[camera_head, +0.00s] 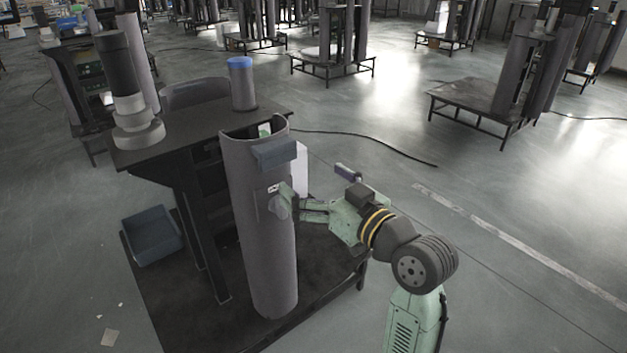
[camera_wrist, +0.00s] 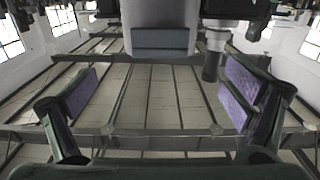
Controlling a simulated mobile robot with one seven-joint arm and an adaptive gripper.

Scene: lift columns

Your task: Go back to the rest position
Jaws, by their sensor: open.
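My gripper (camera_head: 291,205) is in front of the upper part of the tall grey curved column shell (camera_head: 262,250) in the head view. In the wrist view, the two purple-padded fingers of my gripper (camera_wrist: 162,100) are wide apart with nothing held between them. The shell stands upright, with a dark blue-grey block (camera_head: 274,153) near its top rim. That block (camera_wrist: 160,41) also shows in the wrist view, beyond the fingertips. In the head view I cannot tell whether a finger touches the shell.
A dark workbench (camera_head: 195,128) behind the shell bears a blue-capped cylinder (camera_head: 242,88) and a dark upright column (camera_head: 116,68). A blue-grey bin (camera_head: 152,236) is at the lower left. A black cable (camera_head: 375,140) lies on the floor.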

